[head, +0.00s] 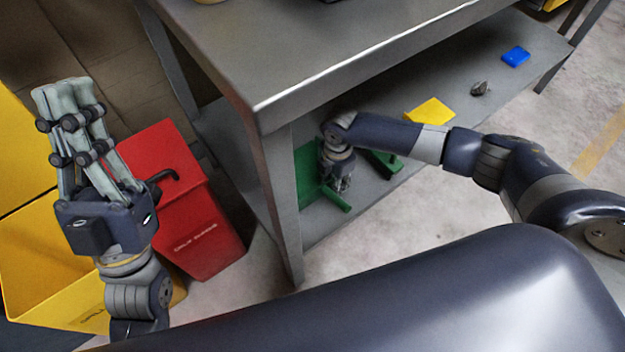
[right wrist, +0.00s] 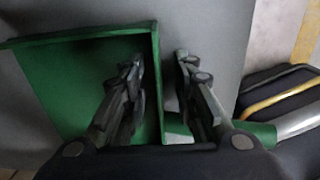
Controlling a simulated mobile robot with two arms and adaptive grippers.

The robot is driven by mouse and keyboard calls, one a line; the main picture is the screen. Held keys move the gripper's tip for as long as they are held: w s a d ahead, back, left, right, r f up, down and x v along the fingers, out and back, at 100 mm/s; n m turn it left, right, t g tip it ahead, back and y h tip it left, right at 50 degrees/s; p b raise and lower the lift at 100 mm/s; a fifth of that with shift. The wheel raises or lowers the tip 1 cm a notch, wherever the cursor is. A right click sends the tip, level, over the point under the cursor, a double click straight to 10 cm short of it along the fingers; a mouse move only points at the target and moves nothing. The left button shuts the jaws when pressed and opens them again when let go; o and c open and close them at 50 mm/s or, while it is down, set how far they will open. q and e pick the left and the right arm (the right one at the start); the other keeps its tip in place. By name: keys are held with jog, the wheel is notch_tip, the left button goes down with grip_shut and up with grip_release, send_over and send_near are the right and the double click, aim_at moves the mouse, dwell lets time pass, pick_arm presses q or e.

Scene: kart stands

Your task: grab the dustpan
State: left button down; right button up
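The green dustpan (head: 308,172) lies on the lower shelf of the grey metal table. My right gripper (head: 341,186) reaches down to it under the tabletop and hides part of it. In the right wrist view the dustpan (right wrist: 85,85) fills the left side. The open fingers of my right gripper (right wrist: 165,75) stand on either side of its raised green edge, with a visible gap around the edge. My left gripper (head: 62,90) is raised and empty at the far left, away from the dustpan. Its finger gap is unclear from this angle.
A red bin (head: 195,215) and a yellow bin (head: 40,265) stand left of the table. The tabletop (head: 300,50) overhangs the shelf. A yellow item (head: 430,111), a small dark item (head: 480,88) and a blue item (head: 516,56) lie further along the shelf.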

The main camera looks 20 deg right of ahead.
jog(key=shift+c, duration=0.6)
grip_shut()
jog(key=shift+r, duration=0.15)
